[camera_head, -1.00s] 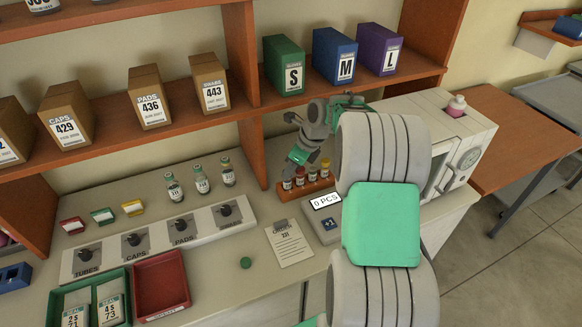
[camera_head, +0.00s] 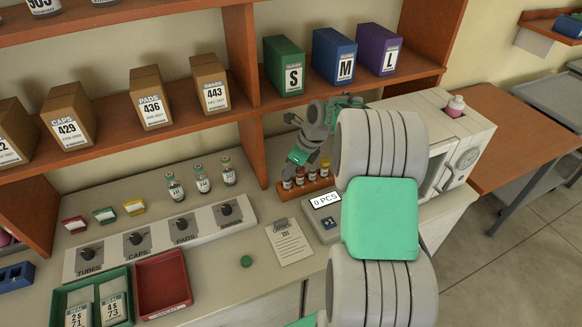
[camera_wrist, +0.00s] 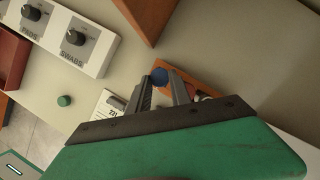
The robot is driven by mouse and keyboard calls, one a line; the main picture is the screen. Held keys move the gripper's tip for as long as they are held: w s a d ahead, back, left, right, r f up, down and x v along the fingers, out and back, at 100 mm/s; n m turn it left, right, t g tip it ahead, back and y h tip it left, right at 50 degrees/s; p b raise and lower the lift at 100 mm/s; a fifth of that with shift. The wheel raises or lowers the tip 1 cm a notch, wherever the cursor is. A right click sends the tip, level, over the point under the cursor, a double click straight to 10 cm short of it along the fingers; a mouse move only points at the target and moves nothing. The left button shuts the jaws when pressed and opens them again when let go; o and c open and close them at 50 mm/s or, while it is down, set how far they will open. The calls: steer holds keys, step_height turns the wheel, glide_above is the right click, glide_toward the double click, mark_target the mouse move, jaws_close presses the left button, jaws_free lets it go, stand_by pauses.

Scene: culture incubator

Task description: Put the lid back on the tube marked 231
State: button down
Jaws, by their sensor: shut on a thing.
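My gripper (camera_head: 299,157) is over the orange tube rack (camera_head: 284,197) on the bench. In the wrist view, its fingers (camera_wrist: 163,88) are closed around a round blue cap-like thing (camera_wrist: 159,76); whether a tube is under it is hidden. The rack holds several small tubes (camera_head: 312,178) with red or yellow tops, partly covered by my gripper. Their numbers are too small to read. A loose green lid (camera_head: 246,261) lies on the bench left of the clipboard (camera_head: 289,243), whose sheet reads 231. The lid also shows in the wrist view (camera_wrist: 64,100).
Three capped vials (camera_head: 202,180) stand at the back, behind the dial panel (camera_head: 160,240). A counter reading 0 PCS (camera_head: 326,214) is in front of the rack. A red tray (camera_head: 162,283) and green tray (camera_head: 60,300) are front left. The white machine (camera_head: 440,130) is right.

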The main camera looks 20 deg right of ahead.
stand_by(0.4)
steer(key=c, duration=0.6)
jaws_free()
step_height(320, 180, up, 5)
steer(key=p, duration=0.4)
steer(key=shift+f+p, duration=0.1)
steer(key=shift+p, duration=0.3)
steer(key=shift+r, duration=1.1)
jaws_close()
stand_by(0.3)
steer(key=shift+f, duration=0.1)
